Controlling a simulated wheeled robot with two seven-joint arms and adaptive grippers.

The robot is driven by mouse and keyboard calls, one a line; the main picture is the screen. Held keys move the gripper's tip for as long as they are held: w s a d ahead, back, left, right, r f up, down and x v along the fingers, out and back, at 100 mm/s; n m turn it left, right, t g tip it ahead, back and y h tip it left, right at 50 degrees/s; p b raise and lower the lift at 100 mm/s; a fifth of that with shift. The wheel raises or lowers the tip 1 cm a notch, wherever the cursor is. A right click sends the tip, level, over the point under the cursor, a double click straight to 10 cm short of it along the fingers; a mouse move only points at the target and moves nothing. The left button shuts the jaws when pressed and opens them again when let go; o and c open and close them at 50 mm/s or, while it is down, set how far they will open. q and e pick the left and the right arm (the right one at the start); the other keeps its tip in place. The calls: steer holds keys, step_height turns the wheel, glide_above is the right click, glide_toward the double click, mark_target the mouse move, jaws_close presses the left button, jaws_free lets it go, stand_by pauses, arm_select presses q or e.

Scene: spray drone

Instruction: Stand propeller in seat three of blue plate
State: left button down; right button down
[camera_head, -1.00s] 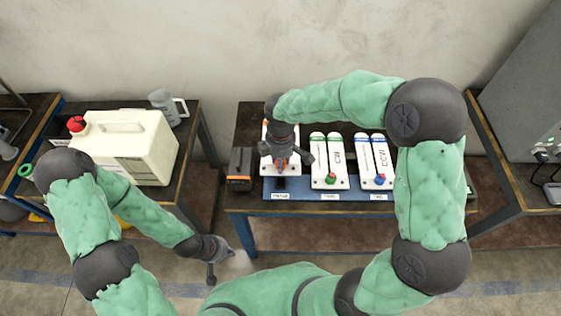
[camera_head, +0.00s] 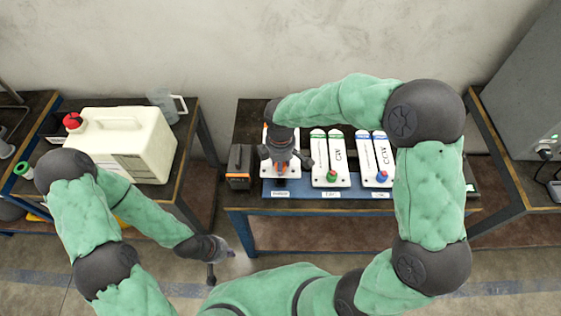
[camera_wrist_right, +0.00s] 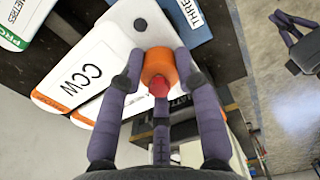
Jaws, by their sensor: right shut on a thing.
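The white propeller with the orange hub, marked CCW (camera_wrist_right: 98,58), is held by my right gripper (camera_wrist_right: 157,72), whose fingers are shut around its orange hub. In the head view this gripper (camera_head: 286,164) covers most of the propeller; a white strip (camera_head: 295,140) shows beside it. The blue plate (camera_head: 308,194) lies at the table's front edge. The propeller is over its leftmost seat, by a label that reads THREE (camera_wrist_right: 195,12) in the right wrist view. Whether its foot touches the plate is hidden. My left gripper (camera_head: 222,263) is open and empty, low over the floor.
The green-marked propeller (camera_head: 331,165) and blue-marked propeller (camera_head: 377,165) stand in the other seats. A dark box (camera_head: 240,165) is left of the plate. A cream canister (camera_head: 128,140) and a jug (camera_head: 166,105) are on the left table.

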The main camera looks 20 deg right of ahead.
steer(key=shift+f+b, duration=0.8)
steer(key=shift+f, duration=0.7)
steer(key=shift+p, duration=0.5)
stand_by(0.6)
steer(key=shift+f+b, duration=0.9)
steer(key=shift+f, duration=0.4)
steer(key=c, duration=0.8)
jaws_free()
step_height(320, 180, up, 12)
stand_by(0.7)
